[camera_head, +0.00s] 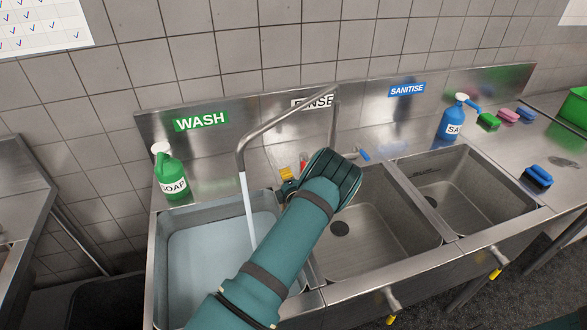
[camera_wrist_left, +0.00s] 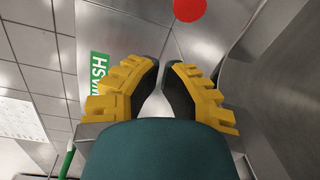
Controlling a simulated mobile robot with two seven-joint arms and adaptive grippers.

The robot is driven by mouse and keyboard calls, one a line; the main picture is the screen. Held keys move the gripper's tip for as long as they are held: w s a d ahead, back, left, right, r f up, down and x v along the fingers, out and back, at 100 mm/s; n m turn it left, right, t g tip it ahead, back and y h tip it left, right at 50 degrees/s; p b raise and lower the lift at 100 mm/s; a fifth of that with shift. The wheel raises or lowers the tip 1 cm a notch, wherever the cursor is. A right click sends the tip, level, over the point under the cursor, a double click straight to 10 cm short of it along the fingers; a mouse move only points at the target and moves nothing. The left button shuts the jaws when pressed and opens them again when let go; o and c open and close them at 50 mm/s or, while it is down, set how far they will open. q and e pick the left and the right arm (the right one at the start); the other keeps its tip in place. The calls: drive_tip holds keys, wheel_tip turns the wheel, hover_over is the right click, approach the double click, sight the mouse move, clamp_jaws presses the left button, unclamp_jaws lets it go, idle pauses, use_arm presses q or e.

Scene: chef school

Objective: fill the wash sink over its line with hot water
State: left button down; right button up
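The wash sink (camera_head: 163,262), at the left under a green WASH sign, holds pale water. A stream (camera_head: 249,210) falls into it from the bent metal spout (camera_head: 262,130). I cannot make out the sink's line. My left gripper (camera_head: 288,175) reaches over the divider between wash and rinse sinks, behind the spout. In the left wrist view its yellow-backed fingers (camera_wrist_left: 162,68) are a little apart with nothing between them. A red round tap part (camera_wrist_left: 189,7) is ahead of the fingertips, apart from them; red also shows in the head view (camera_head: 304,160). My right gripper is out of view.
The blue tap handle (camera_head: 364,155) is right of my gripper. A green soap bottle (camera_head: 169,172) stands behind the wash sink. The rinse sink (camera_head: 390,225) and sanitise sink (camera_head: 480,195) look empty. A blue bottle (camera_head: 452,122) and several brushes or sponges are at the right.

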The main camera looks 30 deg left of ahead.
sight(302, 169)
use_arm(q)
drive_tip(key=x, duration=0.3)
drive_tip(key=shift+a, duration=0.1)
drive_tip(key=w+d, duration=0.1)
drive_tip(key=w+d+p, duration=0.1)
drive_tip(key=d, duration=0.1)
drive_tip(key=shift+d+r, duration=0.2)
drive_tip(key=shift+r, duration=0.2)
drive_tip(key=d+b, duration=0.1)
drive_tip(key=b, duration=0.2)
drive_tip(key=w+d+b, duration=0.1)
drive_tip(key=b, duration=0.2)
drive_tip(key=shift+d+f, duration=0.15)
drive_tip(key=shift+d, duration=0.1)
drive_tip(key=shift+d+b, duration=0.2)
drive_tip(key=shift+b, duration=0.3)
drive_tip(key=shift+r, duration=0.2)
